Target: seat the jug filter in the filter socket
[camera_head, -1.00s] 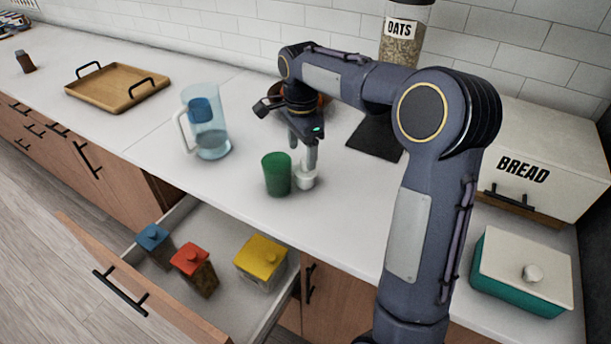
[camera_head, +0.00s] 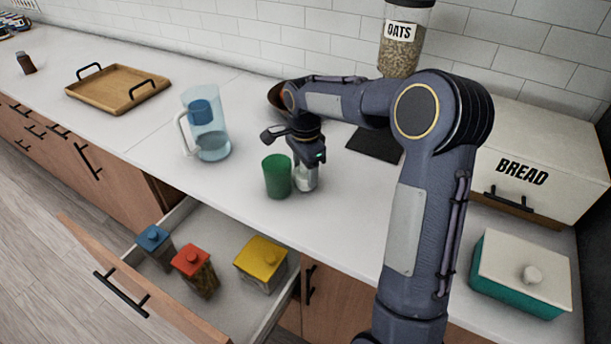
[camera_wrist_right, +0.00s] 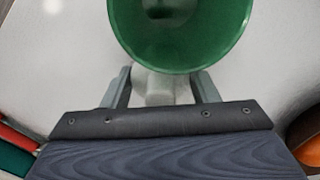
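The jug filter, a small white piece (camera_head: 306,185), stands on the counter just right of a green cup (camera_head: 277,177). My right gripper (camera_head: 305,174) points down over it and hides part of it. In the right wrist view the white filter (camera_wrist_right: 160,90) lies between the two fingers, with a gap visible on each side, so the gripper (camera_wrist_right: 162,88) looks open. The clear jug (camera_head: 210,133) stands to the left with its handle on the left side. The blue filter socket (camera_head: 200,111) is inside its upper part. My left gripper is not in view.
The green cup (camera_wrist_right: 182,35) is very close to the right fingers. A brown bowl (camera_head: 277,95) and dark mat (camera_head: 375,140) lie behind. An open drawer (camera_head: 222,262) holds lidded jars below the front edge. Counter between jug and cup is clear.

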